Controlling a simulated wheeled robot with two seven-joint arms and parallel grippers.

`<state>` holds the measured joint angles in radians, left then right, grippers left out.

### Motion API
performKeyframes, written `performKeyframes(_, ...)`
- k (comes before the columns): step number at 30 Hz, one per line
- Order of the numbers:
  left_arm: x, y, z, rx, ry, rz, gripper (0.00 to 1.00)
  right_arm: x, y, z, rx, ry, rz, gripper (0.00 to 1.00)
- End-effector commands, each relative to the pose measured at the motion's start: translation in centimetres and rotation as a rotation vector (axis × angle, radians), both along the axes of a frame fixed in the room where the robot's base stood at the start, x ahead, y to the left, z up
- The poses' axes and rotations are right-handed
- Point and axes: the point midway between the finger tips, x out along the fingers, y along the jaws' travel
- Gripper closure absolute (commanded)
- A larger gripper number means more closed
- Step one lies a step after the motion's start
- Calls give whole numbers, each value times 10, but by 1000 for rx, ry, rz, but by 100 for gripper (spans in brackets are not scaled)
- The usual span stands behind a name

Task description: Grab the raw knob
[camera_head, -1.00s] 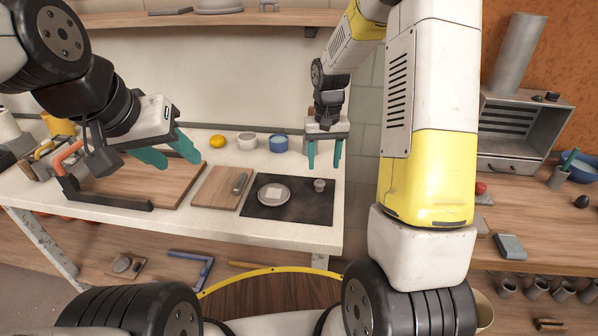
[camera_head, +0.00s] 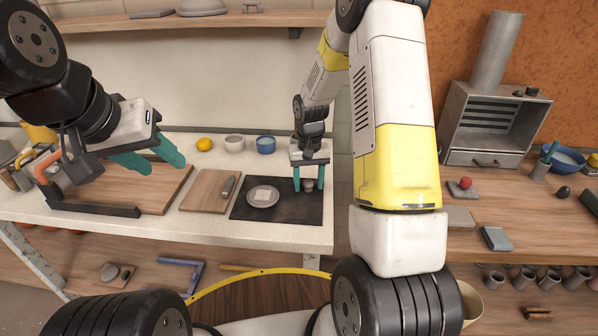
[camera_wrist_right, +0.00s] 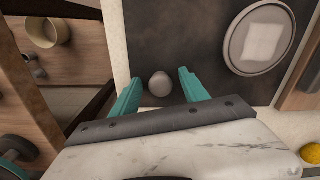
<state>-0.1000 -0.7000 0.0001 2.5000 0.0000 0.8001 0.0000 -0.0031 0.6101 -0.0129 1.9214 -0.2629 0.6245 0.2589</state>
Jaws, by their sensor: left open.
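The raw knob (camera_head: 308,184) is a small grey rounded piece on the dark mat (camera_head: 280,213), near its right side. It also shows in the right wrist view (camera_wrist_right: 160,84), between the teal fingertips with a gap on each side. My right gripper (camera_head: 309,184) is open, its fingers pointing down around the knob without visibly closing on it. My left gripper (camera_head: 160,166) is open and empty above the wooden board at the left, well away from the knob.
A round grey plate (camera_head: 263,197) with a pale square on it lies left of the knob. A cutting board (camera_head: 203,192) with a grey tool is further left. Bowls (camera_head: 266,144) and a yellow fruit (camera_head: 204,144) stand behind. The mat's front right is clear.

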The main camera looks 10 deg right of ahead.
Motion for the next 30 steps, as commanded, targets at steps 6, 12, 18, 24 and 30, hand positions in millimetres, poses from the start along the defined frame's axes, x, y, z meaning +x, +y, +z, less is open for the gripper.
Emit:
performKeyframes(6,0,0,0,0,0,0,55,0,0,0,0,0,1,90)
performKeyframes(12,0,0,0,0,0,0,55,0,0,0,0,0,1,100)
performKeyframes(18,0,0,0,0,0,0,55,0,0,2,0,0,1,100)
performKeyframes(24,0,0,0,0,0,0,55,1,0,17,0,-3,2,100)
performKeyframes(30,0,0,0,0,0,0,55,-12,0,38,0,2,2,100)
